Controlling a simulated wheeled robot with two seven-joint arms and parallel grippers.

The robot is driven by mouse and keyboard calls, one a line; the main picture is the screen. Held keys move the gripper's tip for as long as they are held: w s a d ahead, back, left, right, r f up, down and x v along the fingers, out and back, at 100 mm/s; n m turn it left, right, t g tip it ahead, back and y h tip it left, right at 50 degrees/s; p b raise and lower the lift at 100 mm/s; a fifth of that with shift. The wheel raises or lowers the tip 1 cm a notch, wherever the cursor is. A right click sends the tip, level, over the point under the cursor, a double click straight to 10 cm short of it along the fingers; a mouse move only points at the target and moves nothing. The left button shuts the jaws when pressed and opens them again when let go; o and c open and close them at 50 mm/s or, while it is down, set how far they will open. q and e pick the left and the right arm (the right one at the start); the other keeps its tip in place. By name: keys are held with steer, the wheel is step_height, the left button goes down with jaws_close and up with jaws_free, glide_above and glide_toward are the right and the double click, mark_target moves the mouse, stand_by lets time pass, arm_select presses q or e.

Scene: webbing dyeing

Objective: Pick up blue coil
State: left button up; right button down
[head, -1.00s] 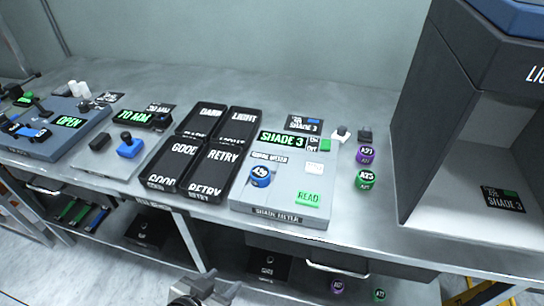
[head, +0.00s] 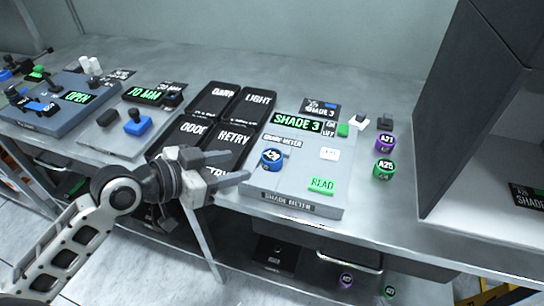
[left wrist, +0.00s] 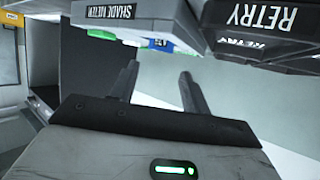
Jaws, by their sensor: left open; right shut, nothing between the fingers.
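The blue coil (head: 271,158) stands on the left part of the grey shade meter (head: 292,196). It also shows partly in the left wrist view (left wrist: 160,45), beyond my fingers. My left gripper (head: 238,167) is open and empty, just left of the coil in the head view, near the meter's left edge. In the left wrist view my left gripper's two fingers (left wrist: 155,82) stand apart with nothing between them. My right gripper is in neither current view.
Black trays marked RETRY (head: 234,137) and LIGHT (head: 257,102) lie left of the meter. A purple coil (head: 385,141) and a green coil (head: 384,168) stand to its right. A large dark booth (head: 460,120) fills the right side. The rear bench is mostly clear.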

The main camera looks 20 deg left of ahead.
mark_target(270, 156)
arm_select(q)
steer(key=x, duration=0.4)
steer(key=shift+w+d+f, duration=0.1)
steer(key=shift+w+d, duration=0.05)
steer(key=shift+w, duration=0.05)
steer(key=p+x, duration=0.1)
steer(key=x, duration=0.3)
steer(key=shift+w+d, duration=0.1)
steer(key=shift+w, duration=0.05)
steer(key=shift+w+d, duration=0.25)
steer(key=shift+w, duration=0.1)
steer(key=shift+f, duration=0.1)
steer(key=c, duration=0.6)
